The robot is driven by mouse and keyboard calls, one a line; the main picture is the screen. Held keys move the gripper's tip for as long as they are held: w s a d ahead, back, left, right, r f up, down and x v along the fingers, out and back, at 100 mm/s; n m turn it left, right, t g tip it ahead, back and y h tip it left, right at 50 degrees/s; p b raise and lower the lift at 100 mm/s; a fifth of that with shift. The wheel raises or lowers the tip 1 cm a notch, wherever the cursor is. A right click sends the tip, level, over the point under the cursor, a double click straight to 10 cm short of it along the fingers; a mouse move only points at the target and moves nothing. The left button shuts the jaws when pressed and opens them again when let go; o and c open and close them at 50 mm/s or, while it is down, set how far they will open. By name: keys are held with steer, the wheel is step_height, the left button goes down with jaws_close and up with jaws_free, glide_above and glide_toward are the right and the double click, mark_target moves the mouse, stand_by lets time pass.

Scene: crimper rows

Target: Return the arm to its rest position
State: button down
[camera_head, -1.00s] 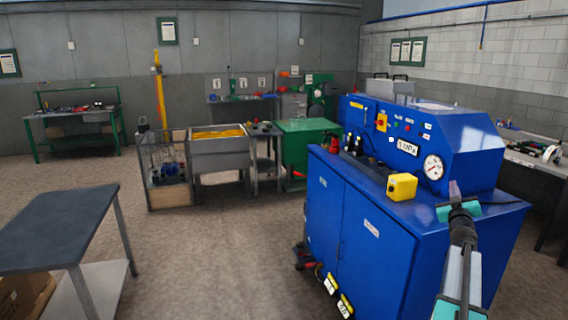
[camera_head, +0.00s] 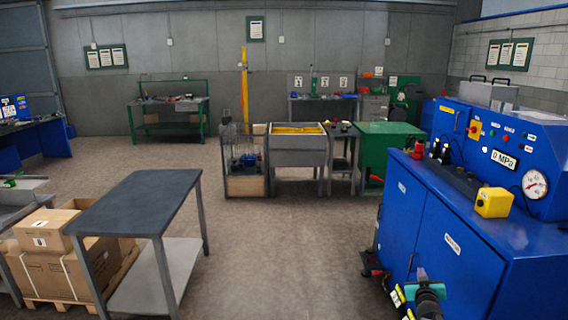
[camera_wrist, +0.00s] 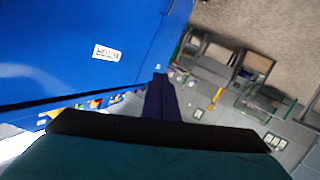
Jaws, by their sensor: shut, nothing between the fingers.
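My arm shows at the bottom right of the head view, low in front of the blue cabinet (camera_head: 440,230); its dark and teal end part is cut off by the lower edge. My gripper (camera_wrist: 160,82) shows in the wrist view as a narrow dark pair of fingers. The fingers are together, with nothing between them. The blue cabinet front (camera_wrist: 75,50) with a white label fills the upper left of the wrist view. I cannot tell the exact gap between the gripper and the cabinet.
A yellow box (camera_head: 493,203) and a pressure gauge (camera_head: 535,184) are on the blue machine. A dark-topped table (camera_head: 135,200) stands left, beside cardboard boxes (camera_head: 62,260). A green cabinet (camera_head: 388,150) and grey sink bench (camera_head: 298,155) stand behind. The middle floor is clear.

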steer(key=s+a+f+g+y, duration=0.1)
steer(key=s+a+f+g, duration=0.15)
steer(key=a+f, duration=0.65)
steer(key=s+a+f+g+y, duration=0.1)
steer(key=s+a+f, duration=0.3)
steer(key=a+f, duration=0.5)
steer(key=s+a+f+g+y+b, duration=0.1)
steer(key=s+a+f+g, duration=0.1)
steer(key=s+a+f, duration=0.35)
steer(key=s+a+f+g, duration=0.3)
steer(key=s+f, duration=0.4)
steer(key=f, duration=0.1)
steer(key=s+a+f+g+y, duration=0.1)
steer(key=s+a+f+g, duration=0.25)
steer(key=s, duration=0.55)
steer(key=s+a+f+g, duration=0.2)
steer(key=s+a+f, duration=0.15)
steer(key=s, duration=0.55)
steer(key=s+a+r+g+y, duration=0.1)
steer(key=s+g, duration=0.2)
steer(key=s, duration=0.5)
steer(key=s+a+r+n+g, duration=0.1)
steer(key=s+a+g, duration=0.1)
steer(key=s, duration=0.6)
steer(key=shift+r+g+y+b, duration=0.3)
steer(key=shift+g+y+b, duration=0.1)
steer(key=shift+g, duration=0.1)
steer(key=shift+s, duration=0.1)
